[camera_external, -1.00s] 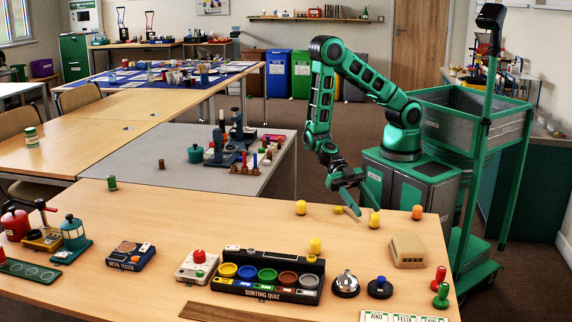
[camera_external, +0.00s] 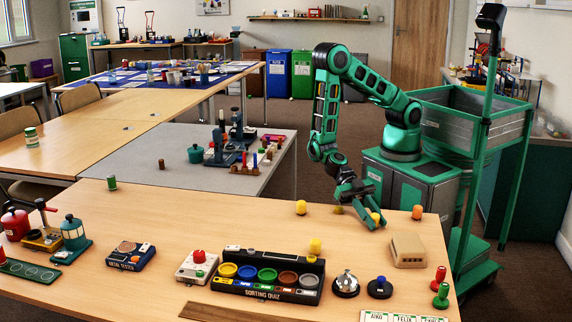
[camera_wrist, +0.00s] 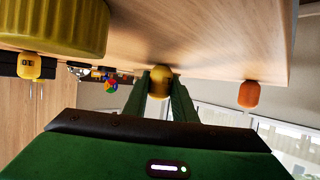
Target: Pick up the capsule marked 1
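A yellow capsule (camera_external: 376,217) stands near the table's far right edge. My gripper (camera_external: 364,217) is low over the table at this capsule. In the wrist view, the capsule (camera_wrist: 160,83) shows between the ends of my two green fingers (camera_wrist: 161,92), with a gap between the fingers. I see no firm grip, and no number can be read on it. In the wrist view, one yellow capsule (camera_wrist: 29,66) carries a dark mark that I cannot read surely.
An orange capsule (camera_external: 417,212) stands to the right, also in the wrist view (camera_wrist: 248,94). A beige block (camera_external: 408,250) lies in front of it. The black sorting box (camera_external: 268,278), a bell (camera_external: 346,284) and stamps are nearer.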

